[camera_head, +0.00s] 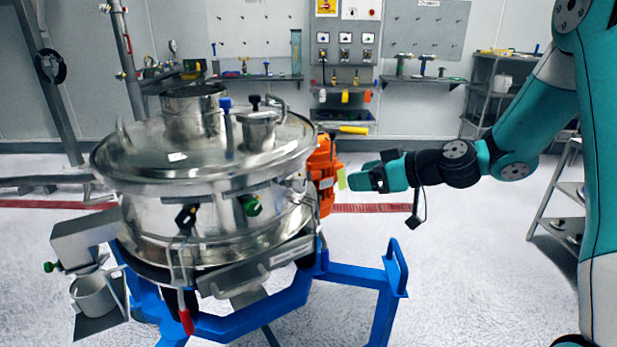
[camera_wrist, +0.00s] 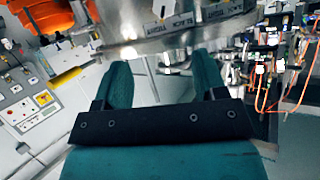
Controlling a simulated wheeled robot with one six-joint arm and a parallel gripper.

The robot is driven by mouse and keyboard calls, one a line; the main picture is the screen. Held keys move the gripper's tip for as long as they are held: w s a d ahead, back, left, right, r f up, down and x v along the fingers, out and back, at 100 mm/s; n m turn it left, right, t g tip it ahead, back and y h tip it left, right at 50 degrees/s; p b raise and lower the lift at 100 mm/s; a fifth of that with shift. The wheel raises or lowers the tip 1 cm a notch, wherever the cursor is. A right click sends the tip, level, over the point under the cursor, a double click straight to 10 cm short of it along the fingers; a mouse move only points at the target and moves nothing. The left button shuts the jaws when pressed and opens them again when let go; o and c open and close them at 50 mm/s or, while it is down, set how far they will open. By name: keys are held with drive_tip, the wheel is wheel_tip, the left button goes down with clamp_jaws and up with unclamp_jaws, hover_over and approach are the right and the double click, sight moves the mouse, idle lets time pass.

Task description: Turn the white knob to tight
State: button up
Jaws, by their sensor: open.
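The steel sifter (camera_head: 160,215) stands at the left in the head view, on a blue frame. My gripper (camera_head: 355,180) is to its right, pointing left at the orange motor on the sifter's side. In the wrist view my gripper (camera_wrist: 162,72) has its two teal fingers apart with nothing held between them. Part of the steel sifter (camera_wrist: 125,15) shows beyond the fingertips. Tight and slack label plates (camera_wrist: 225,10) are on it, upside down in this view.
The orange motor (camera_head: 322,180) is just left of my gripper. The blue frame (camera_head: 345,272) has a raised handle below my forearm. Green (camera_head: 251,205) and black (camera_head: 186,217) knobs are on the sifter's front. Floor at the right front is clear.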

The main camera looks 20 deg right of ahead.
sight(304, 184)
drive_tip(key=p+x, duration=0.1)
drive_tip(key=x, duration=0.7)
drive_tip(key=p+x, duration=0.2)
drive_tip(key=x, duration=0.6)
drive_tip(key=shift+s+a+r, duration=0.15)
drive_tip(key=shift+a, duration=0.1)
drive_tip(key=c, duration=0.9)
drive_tip(key=shift+d+f+m+g+y+b, duration=0.1)
drive_tip(key=shift+f+m+g+y+b, duration=0.25)
drive_tip(key=shift+m+b, duration=0.3)
drive_tip(key=shift+r+m+g+y+b, duration=0.25)
drive_tip(key=shift+m+y+b, duration=0.15)
drive_tip(key=shift+m+y, duration=0.25)
drive_tip(key=shift+r, duration=0.1)
drive_tip(key=o, duration=0.9)
